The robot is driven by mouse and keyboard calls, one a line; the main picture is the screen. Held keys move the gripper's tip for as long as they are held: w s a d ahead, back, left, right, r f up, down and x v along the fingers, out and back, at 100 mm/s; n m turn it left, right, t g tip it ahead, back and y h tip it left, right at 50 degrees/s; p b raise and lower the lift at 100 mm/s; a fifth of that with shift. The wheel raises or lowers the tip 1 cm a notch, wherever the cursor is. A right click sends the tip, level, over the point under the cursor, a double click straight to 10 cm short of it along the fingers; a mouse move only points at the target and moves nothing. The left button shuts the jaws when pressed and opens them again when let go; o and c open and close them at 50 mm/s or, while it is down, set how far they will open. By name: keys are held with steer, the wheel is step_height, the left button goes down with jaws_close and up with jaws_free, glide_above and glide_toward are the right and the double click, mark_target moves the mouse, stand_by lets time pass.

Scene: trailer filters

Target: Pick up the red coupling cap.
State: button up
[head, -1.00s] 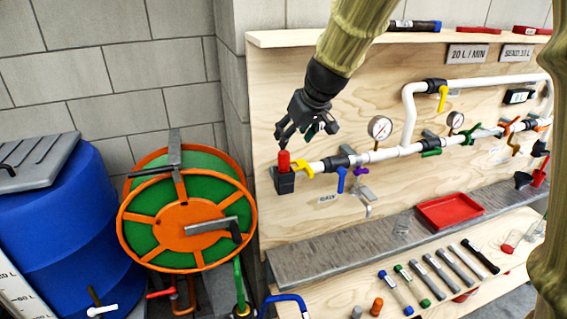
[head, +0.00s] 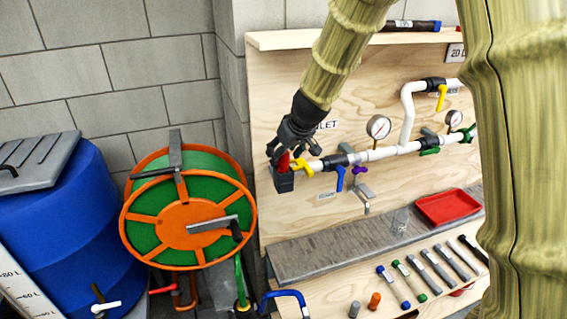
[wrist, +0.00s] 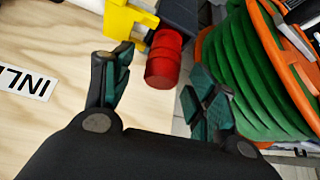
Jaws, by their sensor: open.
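The red coupling cap (wrist: 163,62) is a short red cylinder at the left end of the white pipe, by a dark block (head: 284,181) on the plywood board. In the head view the cap (head: 283,161) is partly hidden by my gripper (head: 283,158). In the wrist view my gripper (wrist: 160,92) is open, with one finger on each side of the cap's line. The cap lies just beyond and between the fingertips, and I see no contact. The yellow valve handle (wrist: 128,18) is beside the cap, close to the left finger.
The white pipe (head: 385,153) with gauges and valves runs right from the cap. An orange and green hose reel (head: 190,222) stands to the left, beside a blue barrel (head: 75,225). A grey shelf with a red tray (head: 447,207) is below.

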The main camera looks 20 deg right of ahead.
steer(key=shift+w+f, duration=0.15)
steer(key=shift+f, duration=0.15)
steer(key=shift+c, duration=0.5)
steer(key=c, duration=1)
